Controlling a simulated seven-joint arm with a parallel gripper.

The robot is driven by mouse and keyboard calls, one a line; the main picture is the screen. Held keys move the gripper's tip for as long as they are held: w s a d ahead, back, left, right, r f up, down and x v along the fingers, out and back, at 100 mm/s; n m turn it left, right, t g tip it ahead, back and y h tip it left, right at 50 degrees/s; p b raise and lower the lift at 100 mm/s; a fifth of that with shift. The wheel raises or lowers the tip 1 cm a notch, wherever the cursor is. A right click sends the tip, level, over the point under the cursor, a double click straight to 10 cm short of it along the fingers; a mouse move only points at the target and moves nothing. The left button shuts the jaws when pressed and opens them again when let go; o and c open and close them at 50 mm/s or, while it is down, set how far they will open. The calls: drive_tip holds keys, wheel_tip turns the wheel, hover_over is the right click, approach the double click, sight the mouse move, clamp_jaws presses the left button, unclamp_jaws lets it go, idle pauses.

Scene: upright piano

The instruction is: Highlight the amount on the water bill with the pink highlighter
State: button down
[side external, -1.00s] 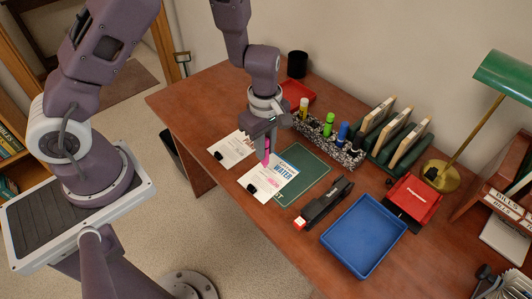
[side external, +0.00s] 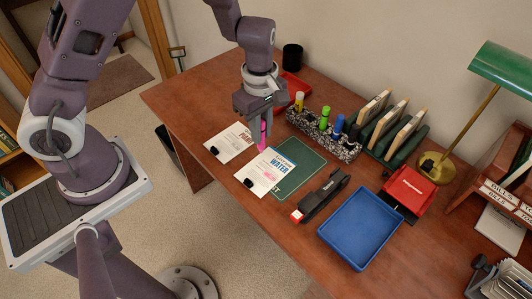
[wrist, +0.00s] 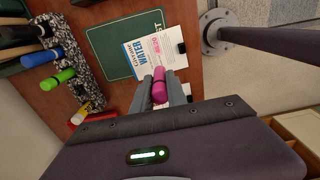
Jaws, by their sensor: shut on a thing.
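The water bill (side external: 259,184) lies on the desk, partly on the green mat, held by a black clip at its lower left corner. A pink patch (side external: 267,177) shows on it below the blue WATER heading; the wrist view also shows pink on the bill (wrist: 173,57). My gripper (side external: 263,127) is shut on the pink highlighter (side external: 263,137) and holds it above the far edge of the bill. In the wrist view the highlighter (wrist: 159,85) sits between both fingers. Its tip is too small to make out, and I cannot tell its exact height.
Another clipped bill (side external: 230,143) lies to the left. A speckled pen holder (side external: 333,144) with yellow, green and blue markers stands behind the green mat (side external: 301,168).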

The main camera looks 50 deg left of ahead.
drive_tip(key=shift+d+f, duration=0.35)
drive_tip(key=shift+f, duration=0.85)
drive_tip(key=shift+d+f, duration=0.4)
drive_tip(key=shift+f, duration=0.75)
drive_tip(key=shift+d+f, duration=0.35)
drive_tip(key=shift+f, duration=0.85)
drive_tip(key=shift+w+d+f, duration=0.1)
drive_tip(key=shift+d+f, duration=0.3)
drive_tip(key=shift+d, duration=0.15)
drive_tip(key=shift+w+d+f, duration=0.1)
drive_tip(key=shift+w+d, duration=0.05)
drive_tip(key=shift+d, duration=1.35)
drive_tip(key=a, duration=0.4)
wheel_tip(320, 180, up, 8)
drive_tip(key=shift+s, duration=0.2)
